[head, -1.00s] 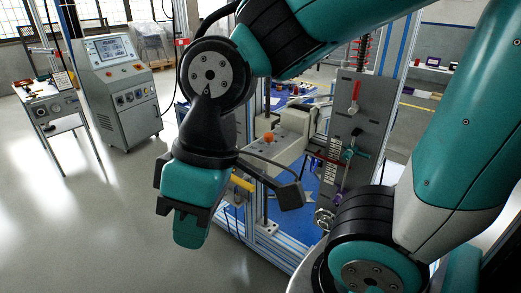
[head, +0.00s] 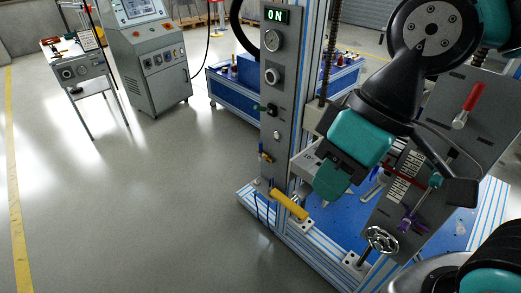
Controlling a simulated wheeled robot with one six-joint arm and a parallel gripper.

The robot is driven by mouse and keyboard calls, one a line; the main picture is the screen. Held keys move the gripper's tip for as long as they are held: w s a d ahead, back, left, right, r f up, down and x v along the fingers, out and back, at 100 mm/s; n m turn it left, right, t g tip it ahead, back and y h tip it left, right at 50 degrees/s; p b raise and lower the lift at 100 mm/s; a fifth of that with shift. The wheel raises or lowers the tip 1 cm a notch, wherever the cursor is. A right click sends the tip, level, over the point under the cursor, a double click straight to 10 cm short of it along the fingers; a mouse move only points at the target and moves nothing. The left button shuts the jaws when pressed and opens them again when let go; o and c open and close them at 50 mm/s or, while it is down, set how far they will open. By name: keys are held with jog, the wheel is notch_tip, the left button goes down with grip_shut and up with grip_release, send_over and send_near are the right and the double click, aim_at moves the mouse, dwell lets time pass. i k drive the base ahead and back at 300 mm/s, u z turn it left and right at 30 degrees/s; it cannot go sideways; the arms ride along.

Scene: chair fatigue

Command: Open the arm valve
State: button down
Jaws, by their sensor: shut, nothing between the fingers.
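My gripper (head: 331,184) is in the middle right of the head view, pointing down and left, and its fingers look closed with nothing in them. It hangs in front of the test frame, between the control column (head: 275,110) and the tilted grey panel (head: 440,150). The panel carries a red lever (head: 473,97), a teal handle (head: 434,182), a purple handle (head: 406,224) and a round metal handwheel (head: 381,240). I cannot tell which one is the arm valve.
A yellow bar (head: 289,204) sticks out low on the frame. A console cabinet (head: 148,60) and a small table (head: 80,65) stand at the left. The floor at the lower left is clear.

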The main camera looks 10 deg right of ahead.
aim_at(261, 151)
jog(key=u, duration=0.55)
jog(key=k, duration=1.35)
jog(key=u, duration=1)
jog(key=i, duration=1.85)
jog(key=z, duration=1.2)
jog(key=i, duration=0.5)
jog(key=z, duration=0.6)
